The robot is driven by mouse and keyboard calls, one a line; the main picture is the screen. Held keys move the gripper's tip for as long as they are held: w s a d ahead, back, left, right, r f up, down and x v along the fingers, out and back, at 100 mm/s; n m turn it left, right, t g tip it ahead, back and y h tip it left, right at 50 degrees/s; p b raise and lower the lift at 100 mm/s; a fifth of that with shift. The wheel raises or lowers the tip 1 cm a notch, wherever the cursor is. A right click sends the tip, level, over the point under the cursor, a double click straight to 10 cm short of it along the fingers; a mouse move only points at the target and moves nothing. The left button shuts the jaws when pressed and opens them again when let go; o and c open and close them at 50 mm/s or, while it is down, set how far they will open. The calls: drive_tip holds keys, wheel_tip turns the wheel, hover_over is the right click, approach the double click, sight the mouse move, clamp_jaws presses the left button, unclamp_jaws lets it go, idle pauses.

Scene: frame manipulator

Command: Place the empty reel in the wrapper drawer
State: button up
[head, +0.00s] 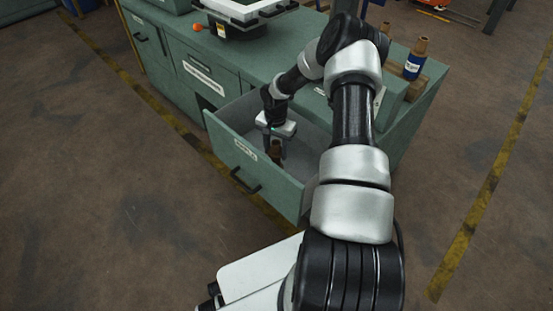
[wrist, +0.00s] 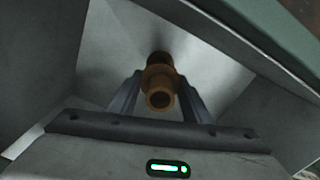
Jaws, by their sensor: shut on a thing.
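The empty reel, a brown spool, is between the fingers of my gripper (wrist: 158,92) in the wrist view. The reel (wrist: 160,98) shows its hollow round end towards the camera and looks bare. In the head view my gripper (head: 276,147) points down inside the open drawer, with the reel (head: 275,151) upright below it. The drawer (head: 243,163) is green with a grey inside, a black handle and a white label too small to read. I cannot tell whether the reel touches the drawer floor.
The green workbench (head: 285,50) carries a black and white frame (head: 243,12) and an orange ball (head: 197,28). Reels stand at its right end, one with a blue wrap (head: 413,66). A closed drawer (head: 199,72) is left of the open one. The floor in front is clear.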

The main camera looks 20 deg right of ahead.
sight(276, 157)
drive_tip(key=shift+f+b, duration=0.45)
drive_tip(key=shift+f, duration=1.4)
drive_tip(key=shift+f, duration=0.2)
drive_tip(key=o, duration=1.1)
drive_tip(key=shift+c, duration=0.2)
drive_tip(key=shift+r, duration=0.1)
wheel_tip(276, 157, up, 12)
drive_tip(key=p, duration=0.2)
drive_tip(key=shift+r+p, duration=0.1)
drive_tip(key=shift+p, duration=0.3)
